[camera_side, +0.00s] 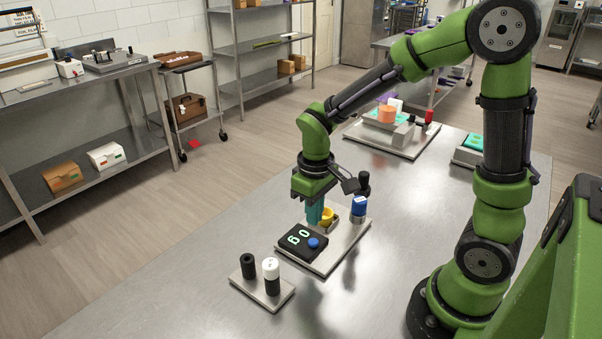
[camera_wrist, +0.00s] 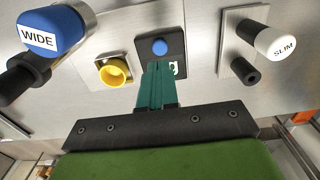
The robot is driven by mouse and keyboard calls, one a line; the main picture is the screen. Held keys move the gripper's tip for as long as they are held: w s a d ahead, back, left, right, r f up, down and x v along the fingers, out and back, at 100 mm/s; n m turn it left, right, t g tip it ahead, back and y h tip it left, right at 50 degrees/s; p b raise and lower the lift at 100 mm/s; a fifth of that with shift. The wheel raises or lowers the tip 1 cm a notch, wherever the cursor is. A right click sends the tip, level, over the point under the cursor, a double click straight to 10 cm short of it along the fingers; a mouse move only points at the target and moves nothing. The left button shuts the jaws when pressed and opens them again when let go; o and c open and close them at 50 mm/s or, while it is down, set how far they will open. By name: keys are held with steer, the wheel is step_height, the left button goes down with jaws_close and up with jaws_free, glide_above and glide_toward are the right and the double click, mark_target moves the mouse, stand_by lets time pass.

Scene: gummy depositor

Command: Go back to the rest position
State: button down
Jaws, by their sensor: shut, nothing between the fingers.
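My gripper (camera_side: 315,213) points down over the back of a pale plate (camera_side: 340,250), beside a yellow ring-shaped part (camera_side: 329,217). Its teal fingers are together and empty; they also show in the wrist view (camera_wrist: 157,85). In front of them on the plate is a black panel (camera_side: 300,243) with green digits reading about 60 and a blue button (camera_side: 313,243). In the wrist view the fingers overlap the panel's near edge, below the blue button (camera_wrist: 160,47). I cannot tell whether they touch anything.
A blue-topped cylinder labelled WIDE (camera_wrist: 52,30) stands on the plate. A smaller plate (camera_side: 262,291) holds a white-topped cylinder labelled SLIM (camera_wrist: 277,42) and a black post (camera_side: 248,266). Another plate with equipment (camera_side: 392,138) stands farther back.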

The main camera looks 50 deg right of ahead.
steer(key=shift+s+a+f+m, duration=0.1)
steer(key=shift+s+m, duration=0.2)
steer(key=s+a+r+m+t+y, duration=0.1)
steer(key=s+r+t, duration=0.2)
steer(key=r, duration=0.4)
steer(key=s+a+r+m+t+y, duration=0.1)
steer(key=s+r+t, duration=0.3)
steer(key=r, duration=0.4)
steer(key=shift+s+m, duration=0.3)
steer(key=shift+m, duration=0.4)
